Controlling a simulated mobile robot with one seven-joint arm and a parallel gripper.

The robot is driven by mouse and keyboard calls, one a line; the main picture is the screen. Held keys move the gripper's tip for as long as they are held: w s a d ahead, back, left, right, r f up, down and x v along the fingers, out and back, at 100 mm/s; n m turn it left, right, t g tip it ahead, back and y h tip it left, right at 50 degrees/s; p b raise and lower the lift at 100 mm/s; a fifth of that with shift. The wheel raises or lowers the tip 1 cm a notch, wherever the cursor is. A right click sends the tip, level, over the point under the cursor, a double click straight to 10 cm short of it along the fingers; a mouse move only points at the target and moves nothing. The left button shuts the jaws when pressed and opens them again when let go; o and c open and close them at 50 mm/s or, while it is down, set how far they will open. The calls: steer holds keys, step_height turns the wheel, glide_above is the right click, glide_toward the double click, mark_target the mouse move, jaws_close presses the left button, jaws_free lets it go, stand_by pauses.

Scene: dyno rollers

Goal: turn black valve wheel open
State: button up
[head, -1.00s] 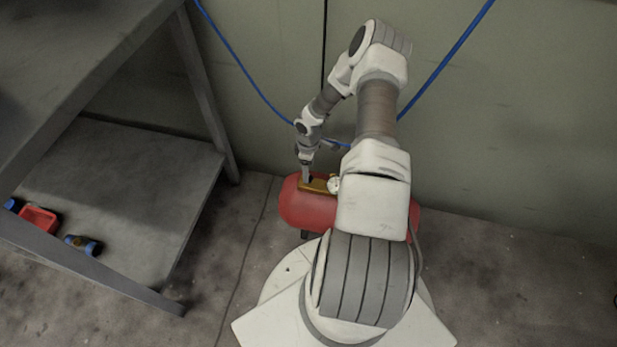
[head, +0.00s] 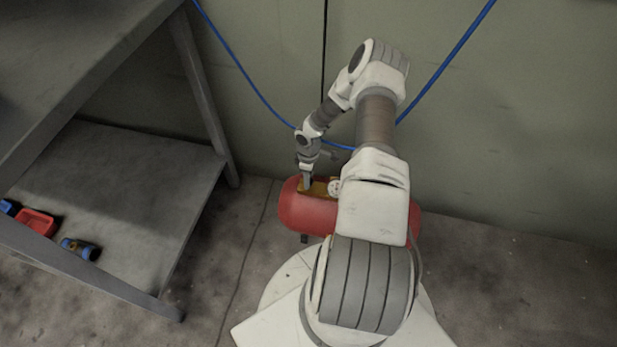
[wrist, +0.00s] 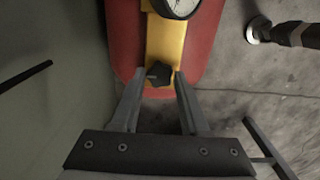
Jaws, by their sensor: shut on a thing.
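The black valve wheel (wrist: 159,73) is a small lobed knob on the yellow block of the red tank. My gripper (wrist: 159,80) has one finger on each side of the wheel, shut on it near the fingertips. In the head view my gripper (head: 306,181) points down at the left end of the yellow block (head: 320,188) on the red tank (head: 312,212). The wheel itself is too small or hidden there.
A round white gauge (head: 334,187) sits beside the gripper on the tank; it also shows in the wrist view (wrist: 178,5). A grey shelf (head: 130,180) stands at left with coloured parts on it. A green wall (head: 500,120) and blue hose (head: 445,62) are behind.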

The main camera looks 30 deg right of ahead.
jaws_close()
steer(key=n+b, duration=0.1)
steer(key=n, duration=0.5)
steer(key=shift+n, duration=0.4)
steer(key=n, duration=0.3)
steer(key=shift+n+b, duration=0.3)
steer(key=shift+b, duration=0.1)
steer(key=n, duration=0.3)
steer(key=shift+n, duration=0.3)
steer(key=n, duration=1.3)
steer(key=shift+n, duration=0.4)
